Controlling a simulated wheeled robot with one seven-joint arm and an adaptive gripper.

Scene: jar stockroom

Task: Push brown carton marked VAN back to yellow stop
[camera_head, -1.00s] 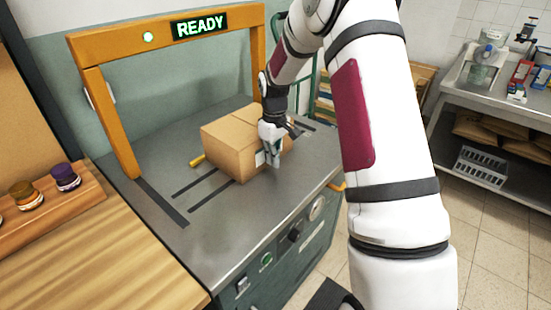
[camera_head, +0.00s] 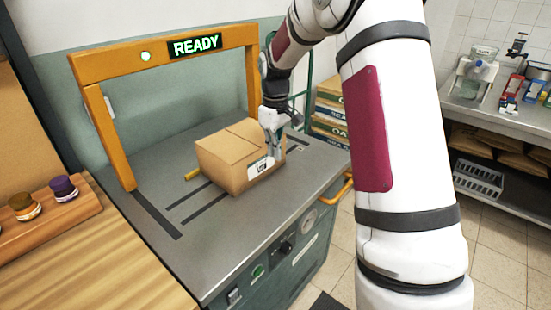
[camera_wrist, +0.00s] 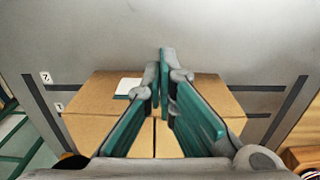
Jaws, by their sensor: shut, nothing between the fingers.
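The brown carton (camera_head: 225,158) sits upright on the grey metal table of the machine, with a white label (camera_head: 260,167) on its near right side. The lettering is too small to read. A short yellow stop (camera_head: 193,174) shows just left of the carton; I cannot tell if they touch. My gripper (camera_head: 276,154) is shut and empty at the carton's right side, just right of the label. In the wrist view, the shut fingers (camera_wrist: 165,58) reach past the edge of the carton's top (camera_wrist: 95,112); contact is unclear.
An orange arch (camera_head: 160,50) with a lit READY sign (camera_head: 195,45) spans the back of the table. Dark slots (camera_head: 200,203) run along the tabletop. A wooden rack with jars (camera_head: 63,188) stands at left. Stacked boxes (camera_head: 328,112) stand behind at right. The table's front is clear.

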